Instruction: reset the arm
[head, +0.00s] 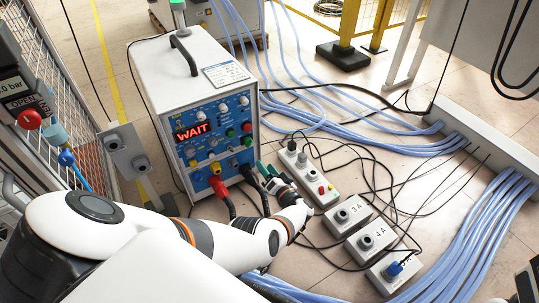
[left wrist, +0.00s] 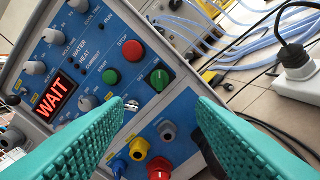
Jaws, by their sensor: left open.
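The induction heater (head: 190,80) is a white box with a blue front panel (head: 212,140) and a red display (head: 193,131) reading WAIT. My left gripper (head: 268,172) is open and empty in front of the panel's lower right. In the left wrist view its teal fingers (left wrist: 165,105) frame the panel.
Red and black cable plugs (head: 218,186) stick out below the panel. A power strip (head: 307,178) and several grey socket boxes (head: 351,215) stand on the floor to the right, among loose black cables. Blue hoses (head: 400,145) run behind. A wire fence (head: 65,80) is at left.

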